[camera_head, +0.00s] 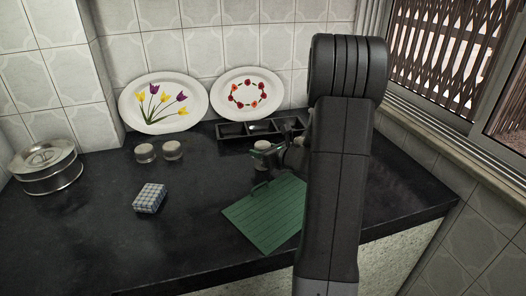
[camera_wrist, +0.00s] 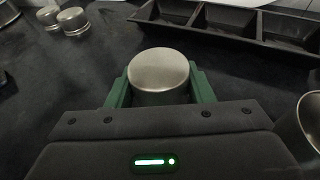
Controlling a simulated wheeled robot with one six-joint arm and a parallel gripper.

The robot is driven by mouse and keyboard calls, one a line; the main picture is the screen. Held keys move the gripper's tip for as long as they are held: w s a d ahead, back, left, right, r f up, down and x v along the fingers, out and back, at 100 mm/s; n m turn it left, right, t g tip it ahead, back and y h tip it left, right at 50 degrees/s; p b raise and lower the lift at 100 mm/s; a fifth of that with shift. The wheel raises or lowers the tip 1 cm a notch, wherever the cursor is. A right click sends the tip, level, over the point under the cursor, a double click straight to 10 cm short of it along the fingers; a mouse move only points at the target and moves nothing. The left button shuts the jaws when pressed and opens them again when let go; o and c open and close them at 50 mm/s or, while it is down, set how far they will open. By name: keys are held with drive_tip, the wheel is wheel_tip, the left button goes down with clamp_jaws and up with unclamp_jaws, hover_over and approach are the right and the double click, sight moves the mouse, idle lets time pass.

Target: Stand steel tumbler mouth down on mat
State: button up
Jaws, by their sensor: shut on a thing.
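My gripper (camera_wrist: 160,88) has its green fingers shut on a steel tumbler (camera_wrist: 158,72). The tumbler's flat closed end faces up toward the wrist camera, so its mouth points away, downward. In the head view the held tumbler (camera_head: 262,146) shows just behind the far edge of the green ribbed mat (camera_head: 262,222). Dark counter shows around it in the wrist view, with no mat there. I cannot tell whether it touches the counter. My arm hides the mat's right part.
Two steel tumblers (camera_head: 145,153) (camera_head: 172,150) stand at the back left. Another steel vessel (camera_wrist: 311,120) is cut off at the wrist view's right edge. A black divided tray (camera_head: 240,130) lies behind. A checked block (camera_head: 149,198) and a steel container (camera_head: 47,168) stand left.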

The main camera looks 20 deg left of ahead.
drive_tip(key=shift+f, duration=0.2)
drive_tip(key=o, duration=1.1)
drive_tip(key=shift+c, duration=0.2)
drive_tip(key=shift+r, duration=0.1)
drive_tip(key=shift+r, duration=0.15)
drive_tip(key=shift+s+d+r, duration=0.1)
drive_tip(key=shift+d, duration=0.15)
drive_tip(key=v, duration=1.1)
drive_tip(key=shift+s+d, duration=0.1)
drive_tip(key=shift+s, duration=0.05)
